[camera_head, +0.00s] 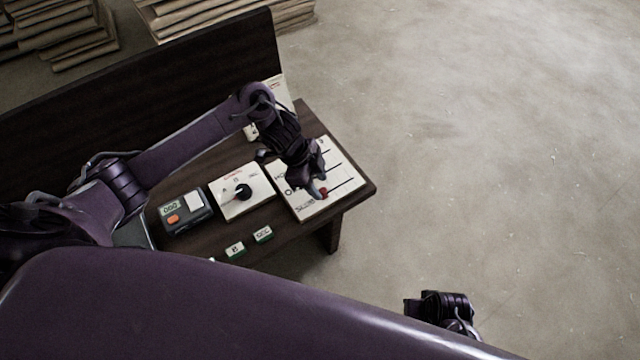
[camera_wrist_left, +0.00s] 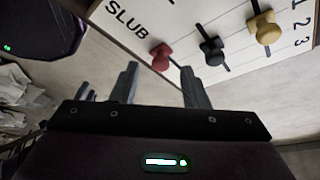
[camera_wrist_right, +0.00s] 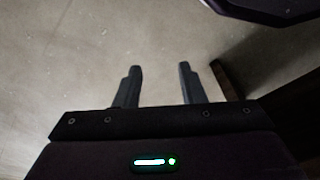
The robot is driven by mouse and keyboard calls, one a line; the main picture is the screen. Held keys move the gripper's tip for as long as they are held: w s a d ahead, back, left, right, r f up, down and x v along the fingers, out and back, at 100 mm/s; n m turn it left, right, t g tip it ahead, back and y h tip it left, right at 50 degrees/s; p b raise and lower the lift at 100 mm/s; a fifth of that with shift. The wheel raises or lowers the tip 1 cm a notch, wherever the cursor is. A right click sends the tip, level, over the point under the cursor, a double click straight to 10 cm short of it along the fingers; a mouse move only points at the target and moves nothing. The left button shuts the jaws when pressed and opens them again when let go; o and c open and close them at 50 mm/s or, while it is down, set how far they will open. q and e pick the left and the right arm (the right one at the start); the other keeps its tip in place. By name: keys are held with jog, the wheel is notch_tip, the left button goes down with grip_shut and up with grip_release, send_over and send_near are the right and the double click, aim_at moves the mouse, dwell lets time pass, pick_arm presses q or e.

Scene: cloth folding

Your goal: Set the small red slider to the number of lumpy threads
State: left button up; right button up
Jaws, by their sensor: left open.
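The white slider panel (camera_head: 338,170) lies on the dark bench, with several slots. In the left wrist view it carries the word SLUB, a red slider knob (camera_wrist_left: 161,56), a black knob (camera_wrist_left: 211,48) and a yellow knob (camera_wrist_left: 265,28). The red knob also shows in the head view (camera_head: 323,191), beside my left fingers. My left gripper (camera_wrist_left: 160,68) is open, and the red knob appears between its fingertips; I cannot tell whether they touch it. The knob's exact setting is not readable. My right gripper (camera_wrist_right: 160,67) is open and empty, off the bench.
A white dial panel (camera_head: 232,207) with a black knob and a grey counter (camera_head: 186,212) with an orange button stand left of the slider panel. Small label blocks (camera_head: 235,249) lie in front. A dark board (camera_head: 130,85) rises behind. The floor at right is clear.

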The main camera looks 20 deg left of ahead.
pick_arm(q)
jog(key=shift+x, duration=0.8)
jog(key=shift+r, duration=0.1)
grip_shut()
